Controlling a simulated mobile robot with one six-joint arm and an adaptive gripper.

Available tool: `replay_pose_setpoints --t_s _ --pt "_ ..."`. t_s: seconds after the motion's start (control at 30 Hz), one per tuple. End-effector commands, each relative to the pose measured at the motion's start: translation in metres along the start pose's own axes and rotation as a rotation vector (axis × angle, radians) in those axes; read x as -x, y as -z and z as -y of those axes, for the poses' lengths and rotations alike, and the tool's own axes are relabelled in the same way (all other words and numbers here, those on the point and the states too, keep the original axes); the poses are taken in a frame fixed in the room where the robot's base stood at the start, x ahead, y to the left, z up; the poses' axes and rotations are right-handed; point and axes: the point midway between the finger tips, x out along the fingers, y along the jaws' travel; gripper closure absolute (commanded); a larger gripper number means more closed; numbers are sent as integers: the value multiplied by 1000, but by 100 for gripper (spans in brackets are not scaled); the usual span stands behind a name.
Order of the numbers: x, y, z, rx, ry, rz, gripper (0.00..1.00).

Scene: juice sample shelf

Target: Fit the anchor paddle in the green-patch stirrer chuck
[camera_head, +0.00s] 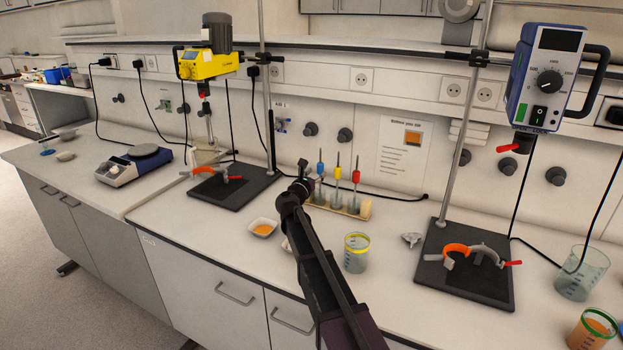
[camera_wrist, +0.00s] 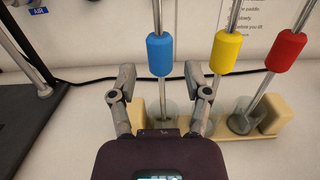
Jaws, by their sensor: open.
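Three stirring paddles stand in a rack (camera_head: 347,212), with blue (camera_head: 321,169), yellow (camera_head: 338,173) and red (camera_head: 355,176) sleeves. I cannot tell which is the anchor; their lower ends sit in cloudy cups. My gripper (camera_head: 303,182) is at the rack's left end. In the wrist view, my gripper (camera_wrist: 160,76) is open, its fingers left and right of the blue-sleeved shaft (camera_wrist: 160,54), which appears between them; contact is not visible. The blue stirrer (camera_head: 544,75) at right bears a green patch (camera_head: 537,112), with its dark chuck (camera_head: 522,143) below.
A yellow stirrer (camera_head: 205,64) hangs at left above a black base plate (camera_head: 233,187). The right base plate (camera_head: 465,275) carries an orange clamp. A yellow-rimmed beaker (camera_head: 356,253) and a small dish (camera_head: 263,227) stand in front of the rack. More glassware (camera_head: 583,273) stands at right.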

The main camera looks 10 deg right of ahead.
Motion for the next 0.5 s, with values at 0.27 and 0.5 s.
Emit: replay_pose_setpoints --t_s 0.27,0.5 --pt "-28 0 -1 0 1 0 37" --pt "-37 0 -1 0 -1 0 37"
